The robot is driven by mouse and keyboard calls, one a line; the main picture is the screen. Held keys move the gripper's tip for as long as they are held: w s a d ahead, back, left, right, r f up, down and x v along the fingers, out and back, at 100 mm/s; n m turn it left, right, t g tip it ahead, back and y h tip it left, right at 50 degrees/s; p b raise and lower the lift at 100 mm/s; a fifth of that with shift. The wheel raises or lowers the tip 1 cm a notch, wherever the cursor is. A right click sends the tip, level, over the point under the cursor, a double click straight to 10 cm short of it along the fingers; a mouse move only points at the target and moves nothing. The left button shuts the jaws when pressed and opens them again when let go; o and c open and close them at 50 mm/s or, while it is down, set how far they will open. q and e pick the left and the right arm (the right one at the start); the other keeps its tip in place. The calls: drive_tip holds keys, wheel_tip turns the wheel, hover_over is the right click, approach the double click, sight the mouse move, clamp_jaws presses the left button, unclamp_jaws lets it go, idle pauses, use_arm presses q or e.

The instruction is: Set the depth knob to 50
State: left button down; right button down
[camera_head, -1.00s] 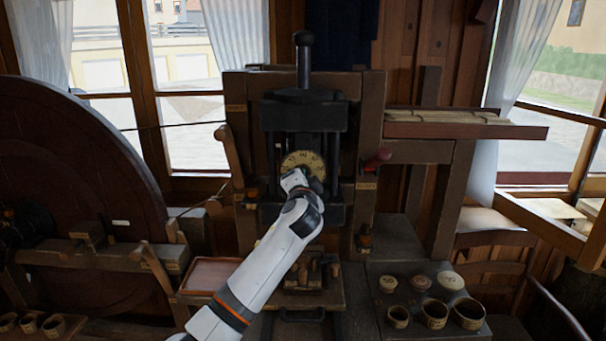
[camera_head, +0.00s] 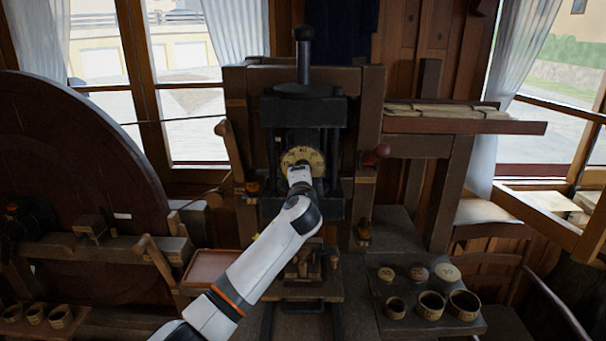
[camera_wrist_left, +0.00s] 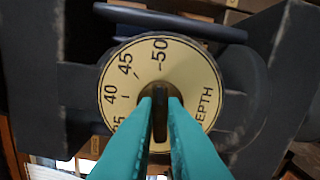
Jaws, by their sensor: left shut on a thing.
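The depth dial (camera_head: 303,157) is a cream round plate on the dark press in the middle of the head view. In the left wrist view the dial (camera_wrist_left: 118,72) shows 40, 45, 50 and the word DEPTH. The dark depth knob (camera_wrist_left: 160,112) stands at its centre. My left gripper (camera_wrist_left: 160,98) has its two teal fingers shut on the knob's bar, one on each side. The bar lies roughly in line with the 50 mark; I cannot tell the exact setting. In the head view my left gripper (camera_head: 301,176) hides the knob and the lower dial. My right gripper is not in view.
The black press (camera_head: 318,112) has dark posts and blocks around the dial. A red-ended handle (camera_head: 383,151) sticks out to its right. A large wheel (camera_head: 75,170) fills the left. Several small cups and discs stand on the bench (camera_head: 400,331) at lower right.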

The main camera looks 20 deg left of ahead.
use_arm(q)
drive_tip(key=c, duration=1.5)
unclamp_jaws()
drive_tip(key=shift+s+d, duration=0.1)
drive_tip(key=b+v, duration=0.4)
drive_tip(key=v, duration=0.7)
drive_tip(key=shift+s, duration=0.4)
drive_tip(key=shift+d, duration=0.1)
